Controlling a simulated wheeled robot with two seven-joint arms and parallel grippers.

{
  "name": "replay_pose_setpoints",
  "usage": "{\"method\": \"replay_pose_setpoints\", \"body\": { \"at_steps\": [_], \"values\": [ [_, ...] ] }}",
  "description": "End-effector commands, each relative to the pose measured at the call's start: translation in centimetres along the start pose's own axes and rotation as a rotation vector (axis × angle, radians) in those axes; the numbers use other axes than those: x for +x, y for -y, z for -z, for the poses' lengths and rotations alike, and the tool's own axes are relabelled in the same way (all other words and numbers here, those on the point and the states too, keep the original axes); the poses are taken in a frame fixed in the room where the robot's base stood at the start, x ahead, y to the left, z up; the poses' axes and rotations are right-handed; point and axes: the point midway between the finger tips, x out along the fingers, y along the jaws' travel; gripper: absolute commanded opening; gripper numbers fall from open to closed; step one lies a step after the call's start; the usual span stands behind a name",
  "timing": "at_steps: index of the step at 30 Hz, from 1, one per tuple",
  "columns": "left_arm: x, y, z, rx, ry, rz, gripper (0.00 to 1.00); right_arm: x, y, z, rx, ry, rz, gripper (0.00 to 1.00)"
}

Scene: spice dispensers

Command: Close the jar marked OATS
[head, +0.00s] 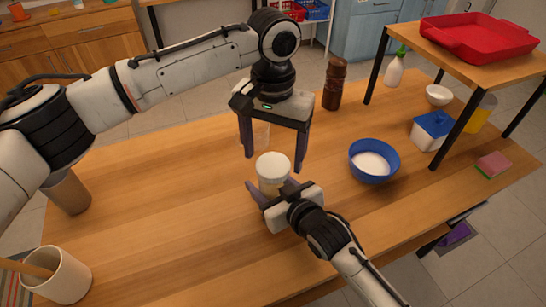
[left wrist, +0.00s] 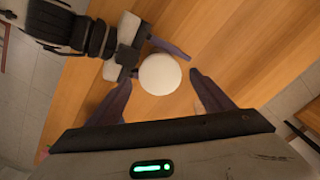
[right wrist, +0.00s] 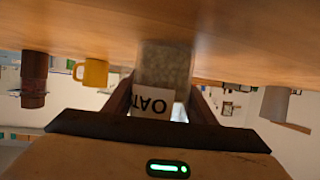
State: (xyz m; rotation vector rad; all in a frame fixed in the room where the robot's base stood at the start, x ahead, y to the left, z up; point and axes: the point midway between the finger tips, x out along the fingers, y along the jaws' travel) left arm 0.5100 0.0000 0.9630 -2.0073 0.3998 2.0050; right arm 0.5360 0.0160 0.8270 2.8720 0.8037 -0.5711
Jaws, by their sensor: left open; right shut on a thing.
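The OATS jar (head: 271,187) stands upright on the wooden table, with a round white lid (head: 273,165) on top. The lid also shows as a pale disc in the left wrist view (left wrist: 160,74). Whether it is fully seated I cannot tell. My right gripper (head: 276,188) is shut on the jar's body from the front. In the right wrist view the jar (right wrist: 165,65) is upside down between the fingers, its label (right wrist: 154,103) partly readable. My left gripper (head: 273,163) points down above the jar, open, its fingers on either side of the lid and apart from it.
A blue bowl (head: 374,160) with white contents stands right of the jar. A dark brown grinder (head: 334,84) stands behind. A raised shelf holds a red tray (head: 480,38).

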Motion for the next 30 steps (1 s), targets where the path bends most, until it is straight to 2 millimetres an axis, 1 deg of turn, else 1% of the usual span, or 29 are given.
{"method": "replay_pose_setpoints", "body": {
  "at_steps": [1, 3, 6, 14, 15, 18, 26, 30],
  "values": [
    [-0.8, 0.0, 0.0, 0.001, -0.001, 0.000, 0.74, 0.0, 0.0, -0.1, 0.000, 0.001, 0.000, 0.00],
    [-1.5, -0.1, 0.0, 0.001, -0.001, 0.000, 0.74, 0.0, 0.0, -0.1, 0.000, 0.001, 0.000, 0.00],
    [-2.2, 0.0, 0.0, 0.000, 0.001, 0.000, 0.74, 0.0, 0.0, -0.1, 0.000, 0.001, 0.000, 0.00],
    [-2.3, 0.0, 0.0, 0.000, 0.001, 0.000, 0.74, 0.0, 0.0, -0.1, 0.000, 0.001, 0.000, 0.00],
    [-2.3, 0.0, 0.0, 0.000, 0.001, 0.000, 0.81, 0.0, 0.0, -0.1, 0.000, 0.001, 0.000, 0.00],
    [-2.3, 0.0, 0.0, 0.000, 0.001, 0.000, 0.96, 0.0, 0.0, -0.1, 0.000, 0.001, 0.000, 0.00],
    [-2.3, 0.0, 0.0, 0.000, 0.001, 0.000, 0.96, 0.0, 0.0, -0.1, 0.000, 0.001, 0.000, 0.00],
    [-3.3, 0.0, 0.0, 0.000, 0.000, 0.001, 0.96, 0.0, 0.0, -0.1, 0.000, 0.001, 0.000, 0.00]
  ]
}}
